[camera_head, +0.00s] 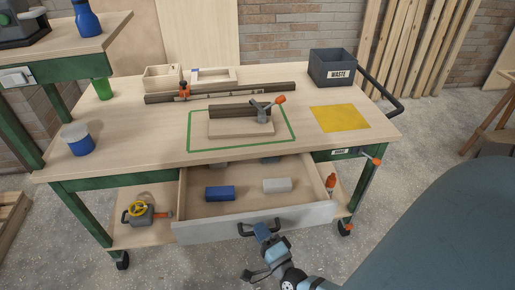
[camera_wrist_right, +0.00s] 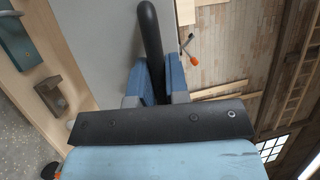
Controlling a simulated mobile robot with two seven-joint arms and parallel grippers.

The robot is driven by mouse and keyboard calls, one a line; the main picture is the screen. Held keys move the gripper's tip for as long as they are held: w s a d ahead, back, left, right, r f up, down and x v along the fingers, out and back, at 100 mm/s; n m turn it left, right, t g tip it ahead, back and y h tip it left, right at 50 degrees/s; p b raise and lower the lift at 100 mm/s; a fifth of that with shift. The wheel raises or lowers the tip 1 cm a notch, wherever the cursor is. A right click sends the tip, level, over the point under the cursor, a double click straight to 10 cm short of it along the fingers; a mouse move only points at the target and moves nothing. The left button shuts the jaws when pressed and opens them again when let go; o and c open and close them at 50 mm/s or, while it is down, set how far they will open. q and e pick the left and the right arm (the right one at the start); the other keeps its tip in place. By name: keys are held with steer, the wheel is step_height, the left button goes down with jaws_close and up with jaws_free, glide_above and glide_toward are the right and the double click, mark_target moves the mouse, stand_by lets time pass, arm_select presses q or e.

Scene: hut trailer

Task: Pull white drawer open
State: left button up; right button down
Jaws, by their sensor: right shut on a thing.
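The white drawer (camera_head: 255,222) under the workbench stands well open toward me, with its inside showing. Its black handle (camera_head: 246,233) is on the front panel. My right gripper (camera_head: 263,230) is at the right part of this handle. In the right wrist view, the black handle bar (camera_wrist_right: 150,35) runs between the two blue fingers of my right gripper (camera_wrist_right: 158,80), which is shut on it. The pale drawer front (camera_wrist_right: 90,30) is beside it there. My left gripper is not in view.
The drawer holds a blue block (camera_head: 220,193), a pale block (camera_head: 277,185) and other pieces. The green-framed bench (camera_head: 350,78) carries wood pieces, a yellow sheet (camera_head: 340,117) and a grey waste bin (camera_head: 333,68). An orange-tipped clamp (camera_head: 365,190) hangs right of the drawer.

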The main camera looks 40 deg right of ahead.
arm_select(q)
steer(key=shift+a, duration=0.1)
arm_select(e)
steer(key=shift+s+a, duration=0.5)
steer(key=shift+s, duration=0.25)
steer(key=c, duration=1.1)
jaws_free()
steer(key=shift+c, duration=0.2)
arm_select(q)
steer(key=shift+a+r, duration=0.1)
